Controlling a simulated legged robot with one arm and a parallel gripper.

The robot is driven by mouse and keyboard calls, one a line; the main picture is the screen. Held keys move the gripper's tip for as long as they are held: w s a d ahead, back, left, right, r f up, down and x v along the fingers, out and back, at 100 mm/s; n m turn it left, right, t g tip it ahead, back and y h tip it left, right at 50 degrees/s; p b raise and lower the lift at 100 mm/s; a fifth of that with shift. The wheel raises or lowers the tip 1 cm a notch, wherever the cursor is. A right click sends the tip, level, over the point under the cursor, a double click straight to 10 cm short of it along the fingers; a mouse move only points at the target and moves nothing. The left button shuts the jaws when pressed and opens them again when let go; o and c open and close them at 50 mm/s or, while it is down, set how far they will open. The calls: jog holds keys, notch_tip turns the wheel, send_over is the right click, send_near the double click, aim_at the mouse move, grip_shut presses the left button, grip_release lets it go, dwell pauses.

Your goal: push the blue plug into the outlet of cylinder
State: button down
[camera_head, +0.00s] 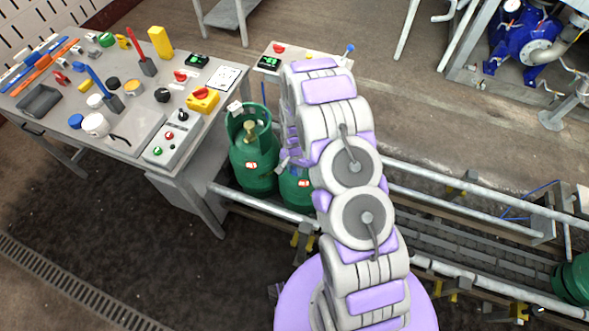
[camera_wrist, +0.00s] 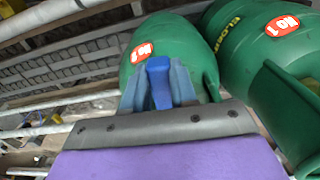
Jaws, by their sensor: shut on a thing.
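My gripper (camera_wrist: 158,90) is shut on the blue plug (camera_wrist: 158,80), which stands between its two grey-blue fingers in the wrist view. Directly behind the plug is a green cylinder (camera_wrist: 180,40) with a red-and-white label. The plug covers part of this cylinder, and I cannot tell whether they touch. Its outlet is not visible. In the head view this cylinder (camera_head: 296,190) is mostly hidden by my arm. A second green cylinder (camera_wrist: 235,25) stands beside it on the right in the wrist view. In the head view the second cylinder (camera_head: 252,165) shows a brass valve inside its collar.
The cylinders stand on a conveyor with metal side rails (camera_head: 470,197). A grey workbench (camera_head: 135,125) with tools and a control box (camera_head: 172,138) stands close to their left. Another green cylinder (camera_head: 575,280) is at the far right. The conveyor between is empty.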

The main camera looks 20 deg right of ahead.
jog(key=shift+w+d, duration=0.15)
jog(key=shift+w, duration=0.1)
jog(key=c, duration=0.8)
grip_release()
jog(key=shift+r, duration=0.1)
jog(key=shift+r+p, duration=1.2)
jog(key=shift+r, duration=7.4)
